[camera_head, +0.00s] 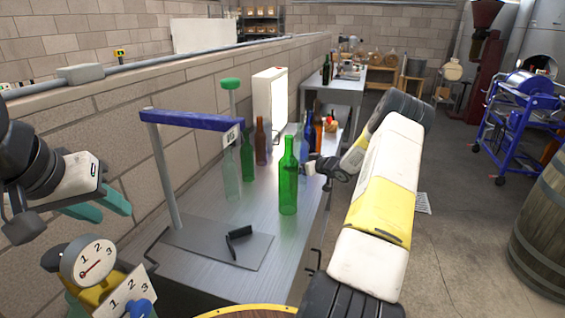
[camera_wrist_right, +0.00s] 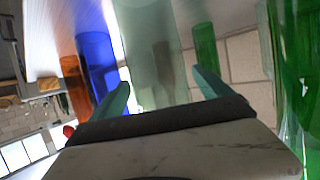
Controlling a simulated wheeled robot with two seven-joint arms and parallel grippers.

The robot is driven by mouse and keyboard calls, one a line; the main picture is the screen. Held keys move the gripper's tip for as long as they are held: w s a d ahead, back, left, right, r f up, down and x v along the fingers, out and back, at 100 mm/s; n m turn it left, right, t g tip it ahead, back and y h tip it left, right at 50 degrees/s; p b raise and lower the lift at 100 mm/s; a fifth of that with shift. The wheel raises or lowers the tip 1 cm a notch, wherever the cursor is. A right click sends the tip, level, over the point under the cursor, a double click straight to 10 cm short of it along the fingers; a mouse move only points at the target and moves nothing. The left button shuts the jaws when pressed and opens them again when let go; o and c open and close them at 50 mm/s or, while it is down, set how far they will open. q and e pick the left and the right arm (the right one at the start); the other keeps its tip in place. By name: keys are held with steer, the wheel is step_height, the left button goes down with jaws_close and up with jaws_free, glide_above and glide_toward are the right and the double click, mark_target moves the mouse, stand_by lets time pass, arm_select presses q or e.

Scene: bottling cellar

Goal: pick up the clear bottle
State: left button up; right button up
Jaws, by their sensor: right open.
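A pale, see-through bottle (camera_wrist_right: 150,35) stands upright ahead of my right gripper (camera_wrist_right: 162,92) in the wrist view, seen between its spread teal fingers. A brown shape shows through it. In the head view a pale clear bottle (camera_head: 231,178) stands on the metal bench (camera_head: 215,215); I cannot tell whether it is the same one. My right gripper (camera_head: 313,166) is open, beside the tall green bottle (camera_head: 288,183), which partly hides its tips. This green bottle (camera_wrist_right: 300,75) is close on the right in the wrist view. My left gripper (camera_head: 98,205) is open and empty, left of the bench.
A smaller green bottle (camera_head: 247,158), a brown bottle (camera_head: 261,143), a blue bottle (camera_wrist_right: 97,55) and an amber bottle (camera_wrist_right: 75,88) crowd around. A blue-topped post (camera_head: 190,120) stands over a grey plate with a black object (camera_head: 235,240). A block wall borders the bench.

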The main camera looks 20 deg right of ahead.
mark_target(303, 140)
jaws_close()
steer(key=shift+r, duration=0.1)
steer(key=shift+r, duration=0.1)
step_height(303, 140, up, 10)
steer(key=shift+f, duration=0.1)
stand_by(0.4)
